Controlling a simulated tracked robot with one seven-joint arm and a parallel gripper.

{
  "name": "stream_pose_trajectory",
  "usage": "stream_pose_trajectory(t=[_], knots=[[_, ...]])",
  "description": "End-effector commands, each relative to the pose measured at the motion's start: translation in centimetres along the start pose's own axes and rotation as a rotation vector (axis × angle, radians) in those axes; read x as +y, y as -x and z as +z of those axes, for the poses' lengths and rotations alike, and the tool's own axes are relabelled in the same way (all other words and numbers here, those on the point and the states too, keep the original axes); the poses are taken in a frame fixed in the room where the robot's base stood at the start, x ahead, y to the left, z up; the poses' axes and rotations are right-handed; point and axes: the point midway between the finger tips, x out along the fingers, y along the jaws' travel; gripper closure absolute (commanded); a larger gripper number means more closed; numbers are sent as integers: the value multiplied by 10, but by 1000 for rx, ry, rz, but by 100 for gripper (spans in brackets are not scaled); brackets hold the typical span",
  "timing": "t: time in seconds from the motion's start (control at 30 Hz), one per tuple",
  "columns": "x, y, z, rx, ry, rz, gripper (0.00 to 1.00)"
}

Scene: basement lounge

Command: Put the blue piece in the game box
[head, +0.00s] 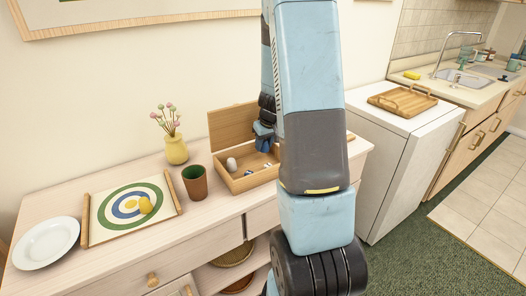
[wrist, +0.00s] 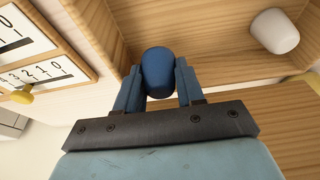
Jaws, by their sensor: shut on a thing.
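The game box (head: 238,186) is an open wooden box on the sideboard, its lid raised at the back. A white rounded piece (head: 231,164) sits in its left part, and it also shows in the wrist view (wrist: 274,31). My gripper (head: 264,138) is over the box towards its back right, partly hidden by my arm. In the wrist view my gripper (wrist: 158,78) is shut on the blue piece (wrist: 158,70), a rounded cylinder between the two fingers. The wooden box interior shows behind it. I cannot tell its exact height above the floor of the box.
A brown-green cup (head: 195,182) stands just left of the box. A yellow vase (head: 176,149) with flowers, a tray (head: 105,232) with a ring pattern and yellow object, and a white plate (head: 46,243) are further left. A scoreboard with markers (wrist: 40,72) shows in the wrist view.

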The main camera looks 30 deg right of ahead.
Motion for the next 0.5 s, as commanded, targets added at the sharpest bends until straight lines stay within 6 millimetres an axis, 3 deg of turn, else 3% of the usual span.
stream_pose_trajectory(t=[0.23, 0.5], knots=[[2, -29, 6, -3, -4, -1, 91], [1, -34, 8, -1, -1, 0, 91]])
